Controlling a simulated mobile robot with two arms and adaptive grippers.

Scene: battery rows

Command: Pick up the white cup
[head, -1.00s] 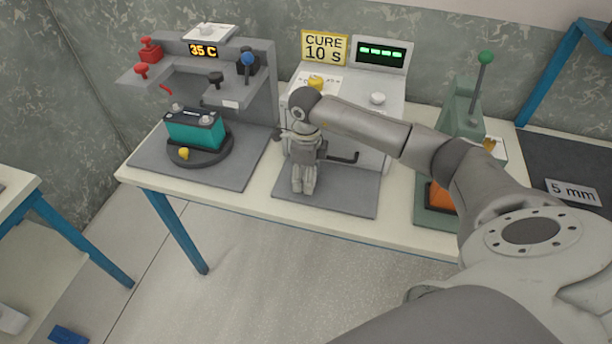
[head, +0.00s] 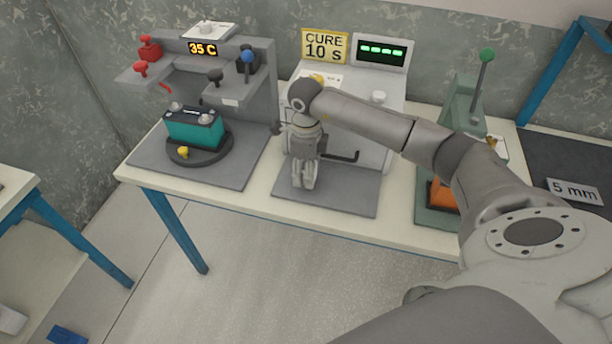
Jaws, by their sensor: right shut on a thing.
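My right gripper (head: 303,184) hangs fingers down over the grey mat in front of the cure machine, in the middle of the head view. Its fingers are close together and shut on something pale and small. This is most likely the white cup, but the fingers hide nearly all of it and I cannot make out its outline. I cannot tell whether it touches the mat. No other white cup shows. My left gripper is not in view.
The cure machine (head: 387,95), with a black handle (head: 342,156), stands just behind the gripper. Left is a grey fixture (head: 262,101) with a teal battery (head: 192,131) on a round plate. Right is a green press (head: 461,105). The mat's right part (head: 350,190) is bare.

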